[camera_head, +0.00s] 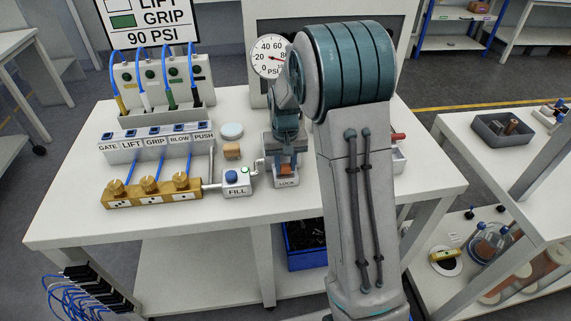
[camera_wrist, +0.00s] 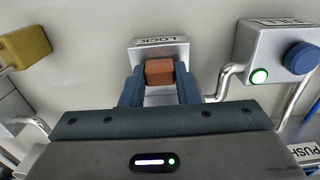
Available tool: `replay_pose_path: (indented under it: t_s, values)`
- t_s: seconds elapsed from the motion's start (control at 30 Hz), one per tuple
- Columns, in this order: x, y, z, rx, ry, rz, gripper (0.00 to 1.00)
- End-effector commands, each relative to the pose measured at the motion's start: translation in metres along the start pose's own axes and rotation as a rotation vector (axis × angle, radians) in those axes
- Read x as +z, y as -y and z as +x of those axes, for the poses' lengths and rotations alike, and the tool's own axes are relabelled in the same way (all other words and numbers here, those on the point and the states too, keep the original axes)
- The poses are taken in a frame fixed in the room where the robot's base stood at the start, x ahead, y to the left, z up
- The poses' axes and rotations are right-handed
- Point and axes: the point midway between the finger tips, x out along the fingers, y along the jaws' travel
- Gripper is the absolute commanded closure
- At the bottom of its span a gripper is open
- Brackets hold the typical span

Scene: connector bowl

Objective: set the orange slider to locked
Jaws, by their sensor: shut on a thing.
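The orange slider (camera_wrist: 159,72) is a small orange-brown block on a grey metal housing (camera_wrist: 178,47) marked LOCK. In the wrist view, my gripper (camera_wrist: 160,84) has one finger on each side of the slider and is shut on it. The slider sits near the LOCK-labelled end of the housing. In the head view, the slider (camera_head: 287,170) shows just above the LOCK label, below my gripper (camera_head: 287,160). My arm covers part of the housing there.
A FILL box (camera_head: 237,181) with a blue knob and a lit green button stands left of the housing, joined by pipes. A brass manifold (camera_head: 150,190) and a row of labelled switches (camera_head: 155,142) are further left. A pressure gauge (camera_head: 269,56) stands behind.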

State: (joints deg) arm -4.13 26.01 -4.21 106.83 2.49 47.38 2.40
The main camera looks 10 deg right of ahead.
Motion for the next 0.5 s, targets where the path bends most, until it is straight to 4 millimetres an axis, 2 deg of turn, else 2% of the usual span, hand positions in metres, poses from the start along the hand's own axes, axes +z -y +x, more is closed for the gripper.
replay_pose_path:
  t_s: [0.1,0.33,0.37,0.4,0.43,0.5]
  values:
    - [-0.0088,-0.0003,-0.0013,-0.001,-0.004,0.000,1.00]
    - [-0.0104,-0.0003,-0.0022,-0.001,-0.008,0.000,1.00]
    - [-0.0105,-0.0003,-0.0023,-0.001,-0.009,0.000,0.69]
    - [-0.0105,-0.0003,-0.0024,-0.001,-0.009,0.000,0.58]
    - [-0.0104,-0.0003,-0.0024,-0.001,-0.008,0.000,0.50]
    - [-0.0100,-0.0003,-0.0022,-0.001,-0.007,0.000,0.49]
